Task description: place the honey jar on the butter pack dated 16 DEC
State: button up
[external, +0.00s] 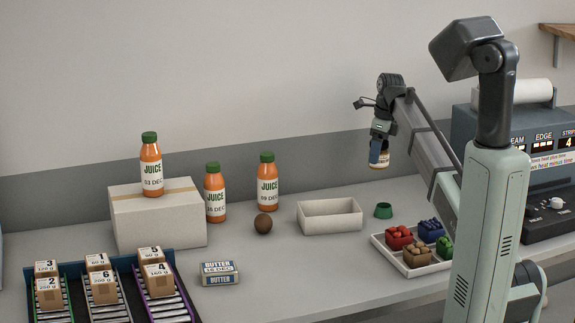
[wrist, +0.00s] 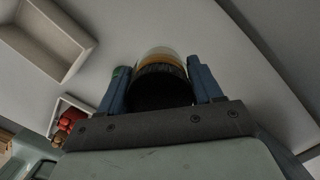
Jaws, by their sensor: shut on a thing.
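My gripper (external: 379,152) is raised above the right part of the counter in the external view. It is shut on the honey jar (external: 380,160), a small amber jar with a white label. In the wrist view the jar (wrist: 160,65), with its dark lid, sits between the two blue fingers of my gripper (wrist: 160,80). The butter pack (external: 220,272) lies flat near the counter's front, left of centre, well away from the jar. Its label reads BUTTER and 16 DEC.
Juice bottles (external: 267,182) stand behind the butter, one on a cardboard box (external: 158,222). A brown ball (external: 263,222), an open cream box (external: 330,228) and a green cup-like object (external: 383,211) lie between. A tray of coloured baskets (external: 437,269) stands right; racks with small boxes (external: 104,289) stand left.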

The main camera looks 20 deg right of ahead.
jog(key=s+a+r+n, duration=0.1)
jog(key=s+a+n, duration=0.25)
jog(key=a, duration=1.55)
jog(key=s+a+r+n, duration=0.1)
jog(key=s+a+n, duration=0.25)
jog(key=a, duration=1.45)
jog(key=n+g, duration=0.1)
jog(key=n, duration=0.1)
send_over(214, 268)
jog(key=shift+d+f, duration=0.2)
jog(key=shift+f, duration=1.8)
jog(key=shift+d+f, duration=0.15)
jog(key=shift+f, duration=1.85)
jog(key=shift+f, duration=0.1)
jog(key=o, duration=1.3)
